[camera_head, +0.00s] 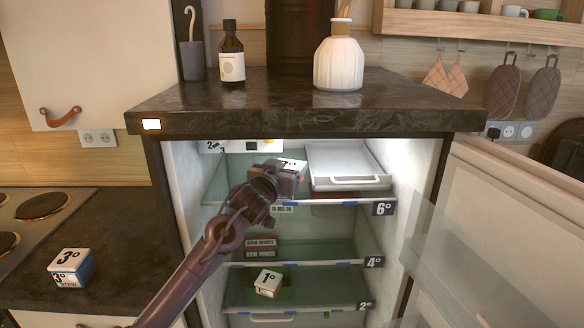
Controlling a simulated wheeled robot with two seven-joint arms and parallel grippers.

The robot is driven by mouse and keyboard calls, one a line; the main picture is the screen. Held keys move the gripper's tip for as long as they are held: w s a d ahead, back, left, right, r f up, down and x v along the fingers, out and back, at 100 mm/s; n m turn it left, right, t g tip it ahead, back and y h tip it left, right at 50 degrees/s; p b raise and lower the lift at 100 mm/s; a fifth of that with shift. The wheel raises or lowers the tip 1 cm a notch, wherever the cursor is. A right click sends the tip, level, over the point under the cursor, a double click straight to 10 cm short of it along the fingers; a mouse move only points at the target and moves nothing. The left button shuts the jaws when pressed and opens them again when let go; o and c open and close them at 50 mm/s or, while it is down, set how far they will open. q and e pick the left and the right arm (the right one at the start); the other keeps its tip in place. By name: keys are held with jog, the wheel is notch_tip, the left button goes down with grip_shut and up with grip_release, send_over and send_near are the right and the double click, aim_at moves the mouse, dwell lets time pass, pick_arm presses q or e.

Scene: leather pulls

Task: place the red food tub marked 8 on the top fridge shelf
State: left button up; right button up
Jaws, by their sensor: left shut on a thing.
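The fridge stands open, and its top shelf (340,202) carries the 6° label. My left gripper (287,178) reaches in at about top-shelf height and is shut on a tub (294,165). The tub shows a white lid with a dark, partly covered mark; I cannot read its number, and its side colour is hidden by the gripper. I cannot tell whether the tub touches the shelf. My right gripper is not in view.
Lower shelves hold a 1° tub (268,282) and raw mince packs (261,248). A 3° tub (71,267) stands on the counter. The fridge door (510,230) is open at right.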

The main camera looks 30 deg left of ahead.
aim_at(292, 161)
pick_arm(q)
jog(key=w, duration=0.3)
jog(key=shift+w+a+r, duration=0.15)
jog(key=shift+a, duration=0.1)
jog(key=shift+w+f+p, duration=0.2)
jog(key=shift+w+p, duration=0.15)
jog(key=shift+w, duration=0.15)
notch_tip(292, 161, down, 3)
jog(key=shift+r+p, duration=0.15)
jog(key=shift+p, duration=0.45)
jog(key=shift+f, duration=0.3)
jog(key=shift+f, duration=0.1)
jog(key=o, duration=0.8)
jog(key=shift+f, duration=0.1)
jog(key=shift+s, duration=0.15)
